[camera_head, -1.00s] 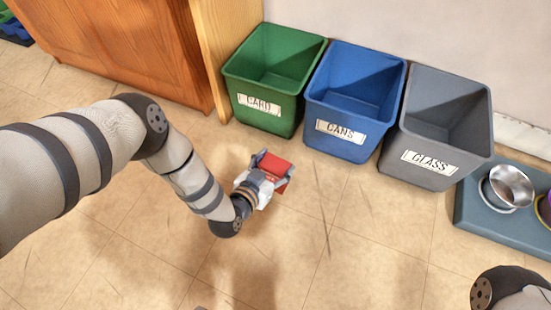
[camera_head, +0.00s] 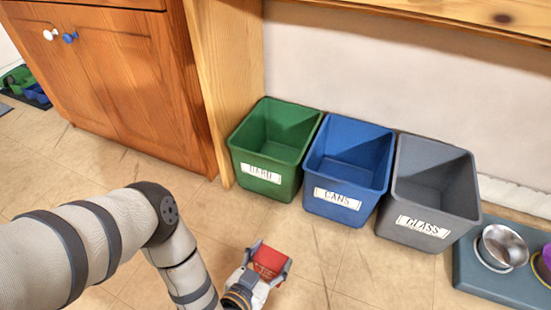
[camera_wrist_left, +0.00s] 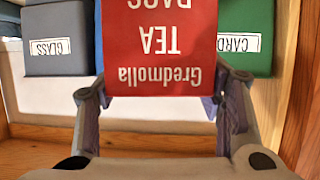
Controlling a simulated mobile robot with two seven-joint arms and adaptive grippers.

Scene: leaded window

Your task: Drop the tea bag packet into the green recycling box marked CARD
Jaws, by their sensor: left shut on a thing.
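The red tea bag packet (camera_head: 268,261) is held in my left gripper (camera_head: 264,268), above the floor in front of the bins. In the left wrist view the packet (camera_wrist_left: 160,45) reads "Gredmolla TEA BAGS" upside down, with the gripper's fingers (camera_wrist_left: 160,92) shut on its sides. The green box marked CARD (camera_head: 262,174) stands at the left of the row and looks empty in the head view. The packet is below and in front of it in the picture, apart from it. The green box also shows in the left wrist view (camera_wrist_left: 247,62). My right gripper is out of view.
The blue CANS box (camera_head: 345,200) and grey GLASS box (camera_head: 423,226) stand to the right of the green one. A wooden panel (camera_head: 228,90) and cabinet (camera_head: 110,80) are at the left. A mat with bowls (camera_head: 490,285) lies at the right. A wooden ledge (camera_head: 440,15) crosses above.

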